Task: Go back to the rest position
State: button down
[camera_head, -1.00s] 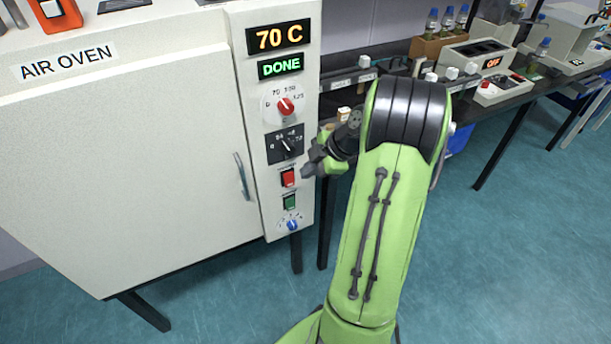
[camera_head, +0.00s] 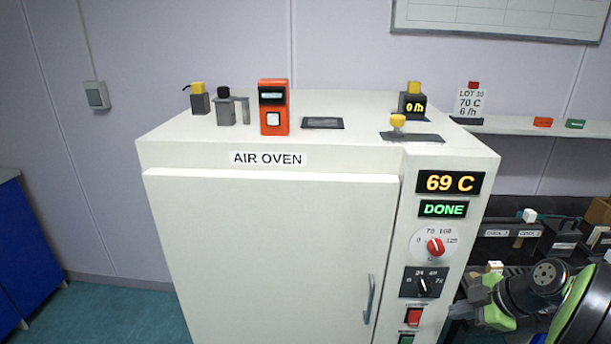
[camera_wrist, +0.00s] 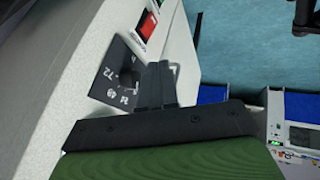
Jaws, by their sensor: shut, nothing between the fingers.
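My gripper (camera_head: 476,310) is at the lower right of the head view, just right of the air oven's control panel. Its green body shows at the lower right, and its fingers are small and dark there. In the wrist view my gripper (camera_wrist: 158,84) has its fingers close together and empty, in front of the panel's timer dial (camera_wrist: 125,72). I cannot tell whether the fingertips touch the panel. The air oven (camera_head: 262,250) stands upright with its door shut. Its displays read 69 C (camera_head: 450,182) and DONE (camera_head: 443,209).
An orange device (camera_head: 273,106), small fittings and a yellow knob (camera_head: 397,121) are on the oven top. A dark bench with boxes (camera_head: 562,238) is at the right. A blue cabinet (camera_head: 28,245) stands at the far left, with free floor between it and the oven.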

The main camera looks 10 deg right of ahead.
jog(key=s+a+r+m+g+h+p, duration=0.1)
jog(key=a+r+m+p, duration=0.2)
jog(key=a+r, duration=0.55)
jog(key=s+a+r+m+g+h+p, duration=0.1)
jog(key=a+r+m+p, duration=0.2)
jog(key=a+r, duration=0.55)
jog(key=s+a+r+m+t+h+p, duration=0.1)
jog(key=s+a+m+p, duration=0.2)
jog(key=s+a+m, duration=0.4)
jog(key=s+a, duration=0.2)
jog(key=s, duration=0.4)
jog(key=shift+r, duration=0.2)
jog(key=shift+a, duration=0.1)
